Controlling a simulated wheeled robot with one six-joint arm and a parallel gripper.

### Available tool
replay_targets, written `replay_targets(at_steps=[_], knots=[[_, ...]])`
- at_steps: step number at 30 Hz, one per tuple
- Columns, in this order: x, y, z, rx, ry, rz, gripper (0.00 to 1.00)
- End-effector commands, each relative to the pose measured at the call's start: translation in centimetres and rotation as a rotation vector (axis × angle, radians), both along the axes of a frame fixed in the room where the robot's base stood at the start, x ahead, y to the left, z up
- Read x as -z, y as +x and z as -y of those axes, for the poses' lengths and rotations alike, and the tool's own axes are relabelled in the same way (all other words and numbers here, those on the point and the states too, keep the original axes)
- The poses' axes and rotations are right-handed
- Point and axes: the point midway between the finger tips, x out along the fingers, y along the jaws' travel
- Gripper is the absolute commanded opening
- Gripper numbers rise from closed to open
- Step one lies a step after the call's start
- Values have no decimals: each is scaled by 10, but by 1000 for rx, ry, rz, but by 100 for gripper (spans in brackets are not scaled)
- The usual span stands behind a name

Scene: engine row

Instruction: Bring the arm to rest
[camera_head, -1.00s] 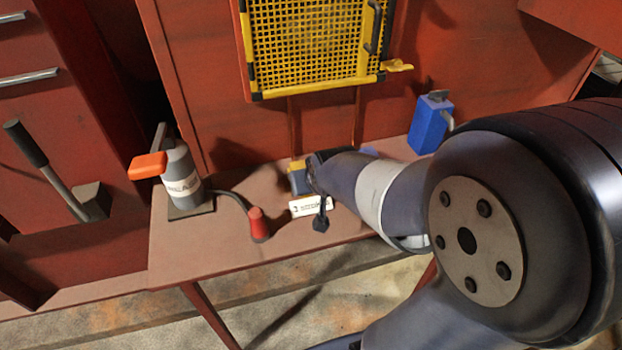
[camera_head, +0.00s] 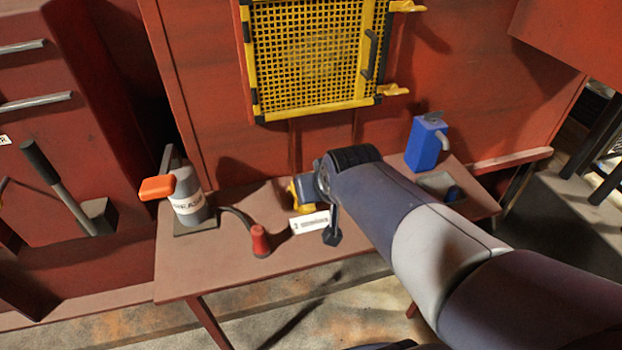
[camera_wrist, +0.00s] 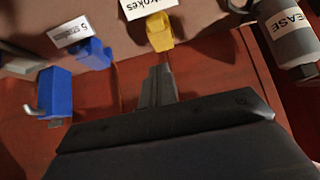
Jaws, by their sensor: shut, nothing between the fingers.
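My gripper (camera_wrist: 157,88) shows in the wrist view as two dark fingers held together, with nothing between them. It hangs over the bench and points toward a small yellow bin (camera_wrist: 159,32), apart from it. In the head view my arm reaches in from the lower right over the reddish bench (camera_head: 240,268). Its wrist is above the middle of the bench, beside a white label (camera_head: 309,222). The fingers cannot be made out clearly there, and the arm partly hides the yellow bin (camera_head: 303,196).
A yellow mesh panel (camera_head: 312,55) hangs behind. The bench's front left is clear.

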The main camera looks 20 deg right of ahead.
Motion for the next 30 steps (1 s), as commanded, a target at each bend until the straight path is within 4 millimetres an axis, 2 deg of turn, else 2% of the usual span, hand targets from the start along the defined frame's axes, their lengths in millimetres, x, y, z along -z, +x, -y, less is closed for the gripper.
replay_targets(at_steps=[6, 19, 25, 30], knots=[[-13, -12, 0, 0, 0, 2, 0], [-15, -14, 0, 0, 0, 0, 0], [-8, -9, 0, 0, 0, -2, 0], [6, 4, 0, 0, 0, -5, 0]])
